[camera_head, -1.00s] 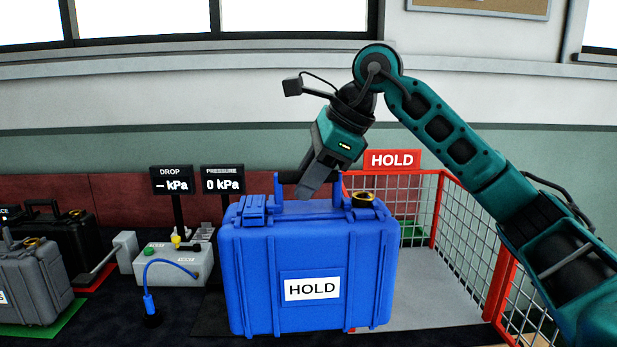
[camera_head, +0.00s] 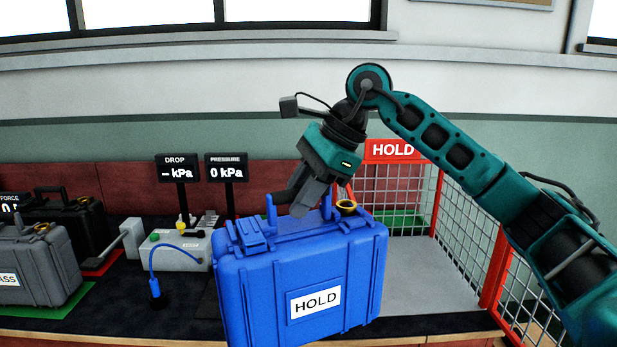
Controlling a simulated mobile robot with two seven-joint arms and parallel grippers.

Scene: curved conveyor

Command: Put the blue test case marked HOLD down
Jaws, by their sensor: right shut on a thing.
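The blue test case (camera_head: 345,275) hangs tilted, its right side higher, in front of the bench. A white HOLD label (camera_head: 315,301) is on its front face. My right gripper (camera_head: 308,205) is shut on the case's top handle. The fingers hide part of the handle. The red mesh cage (camera_head: 489,265) with a red HOLD sign (camera_head: 393,150) stands behind and to the right of the case. Its grey floor (camera_head: 425,275) shows bare where I can see it; the case covers its left part. My left gripper is not in view.
Left of the case is a test box (camera_head: 178,258) with a blue hose, below two kPa displays (camera_head: 203,168). A grey case (camera_head: 40,268) and a black case (camera_head: 72,225) stand at the far left. The cage's red posts and mesh stand close to my right arm.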

